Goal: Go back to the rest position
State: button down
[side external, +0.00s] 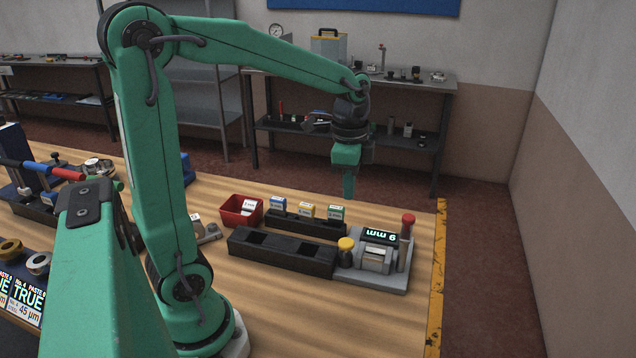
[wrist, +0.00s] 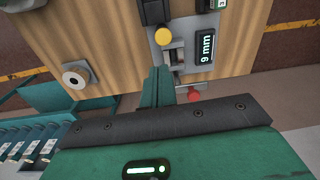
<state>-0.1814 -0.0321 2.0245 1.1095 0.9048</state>
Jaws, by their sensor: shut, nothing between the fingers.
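My gripper (side external: 348,184) is shut and empty. In the side external view it points down, raised above the far right part of the wooden table. It also shows in the wrist view (wrist: 158,72), its fingers together in front of the grey machine. The grey machine (side external: 377,262) has a "9 mm" display, a yellow knob (side external: 346,245) and a red knob (side external: 408,220). In the wrist view its display (wrist: 206,48) and red knob (wrist: 193,96) show close to the fingers, apart from them as far as I can tell.
A black slotted block (side external: 281,252) stands left of the machine. Behind it are a black rack (side external: 305,223) with several small labelled boxes and a red bin (side external: 241,211). A yellow-marked table edge (side external: 438,275) lies at right. The air around my gripper looks clear.

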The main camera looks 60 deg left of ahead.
jog(key=s+d+r+n+t, duration=0.1)
jog(key=s+d+n+t, duration=0.1)
jog(key=s, duration=0.4)
jog(key=s+d+r+n+t, duration=0.2)
jog(key=s+d+n+t, duration=0.1)
jog(key=s+n, duration=0.3)
jog(key=shift+d, duration=0.65)
